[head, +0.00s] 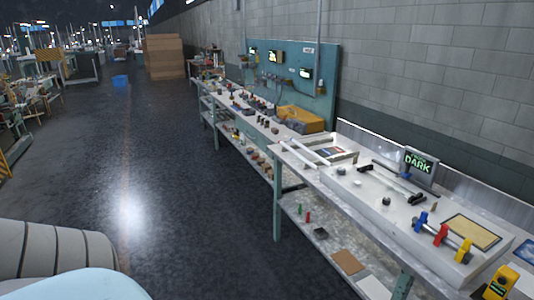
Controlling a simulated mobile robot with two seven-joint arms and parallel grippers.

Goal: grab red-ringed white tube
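A long white tube (308,151) lies at the left end of the near workbench. Another white tube (389,179) lies farther right, with black pieces at both ends. Both are small in the view, and I cannot make out a red ring on either. A greyish tube or rod (431,230) lies at the right among blue, red and yellow pieces. Neither of my grippers is in view.
The near workbench (345,203) runs along the grey block wall, with a lower shelf (315,228) below it. A small "DARK" display (420,165) stands at its back. A second cluttered bench lies beyond. The dark floor (170,180) left of the benches is clear.

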